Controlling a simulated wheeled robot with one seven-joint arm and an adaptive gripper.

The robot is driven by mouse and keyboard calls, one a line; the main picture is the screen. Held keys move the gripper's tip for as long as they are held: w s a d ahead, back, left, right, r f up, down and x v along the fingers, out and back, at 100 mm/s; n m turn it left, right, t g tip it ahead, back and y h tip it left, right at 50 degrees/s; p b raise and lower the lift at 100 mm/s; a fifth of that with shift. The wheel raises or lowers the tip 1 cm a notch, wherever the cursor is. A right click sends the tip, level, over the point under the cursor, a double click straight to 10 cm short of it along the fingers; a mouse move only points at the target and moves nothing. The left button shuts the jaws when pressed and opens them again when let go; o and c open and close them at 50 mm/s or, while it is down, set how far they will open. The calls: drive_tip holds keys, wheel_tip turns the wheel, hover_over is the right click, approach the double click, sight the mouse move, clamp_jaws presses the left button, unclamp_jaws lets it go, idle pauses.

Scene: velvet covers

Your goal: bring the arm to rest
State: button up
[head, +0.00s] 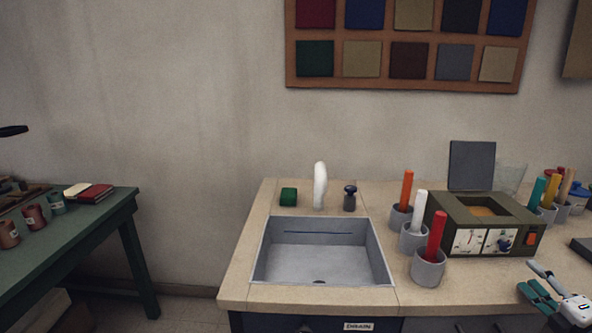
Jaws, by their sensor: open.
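My gripper (529,277) is at the lower right edge of the head view, over the right part of the counter (465,291). Its two fingers are spread apart, pointing left, and nothing shows between them. Its white body is cut off by the picture's edge, and the rest of the arm is out of view. I cannot tell its exact height above the counter.
Grey cups with coloured sticks, one nearest with a red stick (436,236), stand left of a dark green box device (485,224). A sink (322,278) is set in the counter's left part. A dark slab (583,247) lies at the right edge. A green table (112,212) stands left.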

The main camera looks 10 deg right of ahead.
drive_tip(key=w+a+r+n+g+y+p, duration=0.1)
drive_tip(key=w+a+r+n+y, duration=0.1)
drive_tip(key=a+r+n+y, duration=0.3)
drive_tip(key=w+a+r+n+g+y, duration=0.1)
drive_tip(key=w+a+n+y, duration=0.1)
drive_tip(key=a+n, duration=0.35)
drive_tip(key=w+a+r+n+g+y+p, duration=0.1)
drive_tip(key=w+a+r+n+y, duration=0.25)
drive_tip(key=a, duration=0.35)
drive_tip(key=s+a+r+n+g+y+p, duration=0.1)
drive_tip(key=s+a+r+n+g, duration=0.25)
drive_tip(key=a+n, duration=0.4)
drive_tip(key=s+a+r+n+g+y+p, duration=0.15)
drive_tip(key=a+n+g, duration=0.3)
drive_tip(key=a, duration=0.55)
drive_tip(key=s+a+r+n+g+h+p, duration=0.1)
drive_tip(key=s+a+r+n+g+h, duration=0.3)
drive_tip(key=s+a+n, duration=0.65)
drive_tip(key=s+d+r+n+h+p, duration=0.1)
drive_tip(key=s+r+n+h, duration=0.1)
drive_tip(key=s+n, duration=0.3)
drive_tip(key=s+d+r+n+t+h+p, duration=0.1)
drive_tip(key=s+d+r+n+h, duration=0.1)
drive_tip(key=n, duration=1)
drive_tip(key=s+r+h, duration=0.1)
drive_tip(key=s, duration=0.1)
drive_tip(key=shift+s+d+r+t+h+p, duration=0.2)
drive_tip(key=shift+s+d+t+h+p, duration=0.05)
drive_tip(key=shift+s+t+h+p, duration=0.1)
